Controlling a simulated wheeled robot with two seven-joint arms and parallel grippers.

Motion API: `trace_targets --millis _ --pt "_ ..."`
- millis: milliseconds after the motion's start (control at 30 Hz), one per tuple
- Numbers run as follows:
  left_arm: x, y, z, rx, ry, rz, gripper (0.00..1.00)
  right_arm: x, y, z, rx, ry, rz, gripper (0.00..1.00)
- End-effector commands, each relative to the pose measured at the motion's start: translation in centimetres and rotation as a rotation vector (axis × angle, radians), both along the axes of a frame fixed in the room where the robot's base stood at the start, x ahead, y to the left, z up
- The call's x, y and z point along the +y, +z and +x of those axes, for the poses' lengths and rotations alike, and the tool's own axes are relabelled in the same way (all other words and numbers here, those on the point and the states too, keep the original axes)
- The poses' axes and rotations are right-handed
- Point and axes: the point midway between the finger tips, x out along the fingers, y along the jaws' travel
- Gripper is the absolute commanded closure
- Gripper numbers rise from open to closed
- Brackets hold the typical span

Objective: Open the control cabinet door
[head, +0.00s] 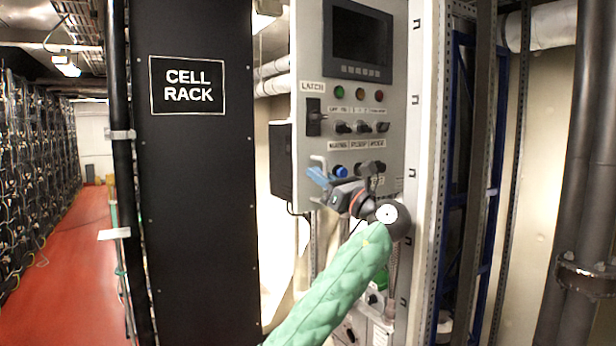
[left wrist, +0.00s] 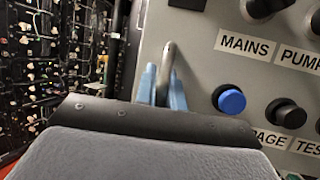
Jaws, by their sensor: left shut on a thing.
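The control cabinet door (head: 400,100) is a light grey panel with a screen, lamps and knobs, right of the middle in the head view. Its metal handle (head: 318,160) is near the lower left edge; it also shows in the left wrist view (left wrist: 168,52). My left gripper (head: 321,178) is at this handle, its blue fingers (left wrist: 163,92) shut on the bar from both sides. The black latch (head: 314,117) sits under the LATCH label, above the handle. My gripper and arm hide the lower part of the door. I cannot tell how far the door stands open. My right gripper is out of view.
A black cell rack panel (head: 195,170) stands left of the cabinet. A blue button (left wrist: 232,101) and black knobs (left wrist: 286,112) lie close right of my fingers. A metal upright (head: 428,150) stands right of the door. A red-floored aisle (head: 60,260) runs back at far left.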

Motion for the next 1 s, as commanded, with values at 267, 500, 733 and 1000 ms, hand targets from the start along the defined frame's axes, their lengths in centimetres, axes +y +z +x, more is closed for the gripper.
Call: trace_targets --millis 267,500,733,1000 --pt "0.8 -0.3 0.2 0.005 0.018 -0.003 1.00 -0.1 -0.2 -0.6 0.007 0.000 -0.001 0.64" --pt "0.8 -0.1 0.2 0.003 0.020 -0.002 0.80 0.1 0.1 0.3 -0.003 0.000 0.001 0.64" --pt "0.8 0.1 0.2 0.001 0.020 -0.001 0.80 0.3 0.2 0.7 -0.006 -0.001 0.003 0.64" --pt "0.9 0.2 0.2 0.001 0.021 -0.001 0.80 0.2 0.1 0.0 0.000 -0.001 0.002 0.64"
